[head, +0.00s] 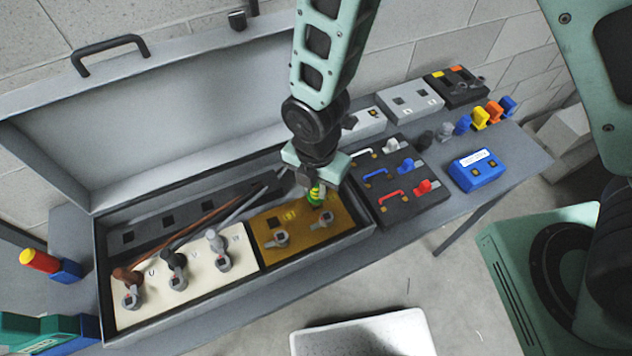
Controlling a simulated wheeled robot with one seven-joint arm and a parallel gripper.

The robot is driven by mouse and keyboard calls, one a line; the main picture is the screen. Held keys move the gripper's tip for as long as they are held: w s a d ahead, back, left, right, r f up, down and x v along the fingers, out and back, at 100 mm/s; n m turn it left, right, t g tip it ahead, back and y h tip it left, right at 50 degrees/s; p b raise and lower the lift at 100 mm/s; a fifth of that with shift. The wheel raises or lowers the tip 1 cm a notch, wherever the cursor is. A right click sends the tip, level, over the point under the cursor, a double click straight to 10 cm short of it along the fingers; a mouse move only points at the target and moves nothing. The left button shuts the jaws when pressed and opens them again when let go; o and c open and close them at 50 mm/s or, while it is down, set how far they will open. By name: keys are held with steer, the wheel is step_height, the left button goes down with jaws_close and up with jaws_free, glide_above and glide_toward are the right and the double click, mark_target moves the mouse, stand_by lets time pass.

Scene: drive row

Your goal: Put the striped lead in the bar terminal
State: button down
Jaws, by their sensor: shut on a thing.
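The striped lead (316,195), green and yellow, is held in my gripper (314,184), which points down and is shut on it. The brass-coloured bar plate (292,252) lies below, at the right end of the long open case, with grey terminals at its left (279,240) and right (321,221). The lead is over the plate's upper right part, just above and left of the right terminal in the picture. Its lower end is small, and I cannot tell whether it touches the plate. A dark square socket and yellow label show near the plate's far edge.
Left of the brass plate, a cream plate (205,284) holds brown, black and grey leads in terminals. Right of the case stand a black panel (402,211) with coloured links, a blue meter (478,172) and several coloured plugs. The case lid (180,110) stands open behind.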

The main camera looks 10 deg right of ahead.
steer(key=shift+f+b, duration=0.35)
steer(key=shift+f, duration=0.05)
steer(key=shift+f+b, duration=0.95)
steer(key=shift+f, duration=0.3)
steer(key=c, duration=1.2)
jaws_free()
steer(key=shift+r, duration=0.15)
step_height(320, 180, up, 17)
steer(key=shift+r+b, duration=0.1)
steer(key=shift+b, duration=0.95)
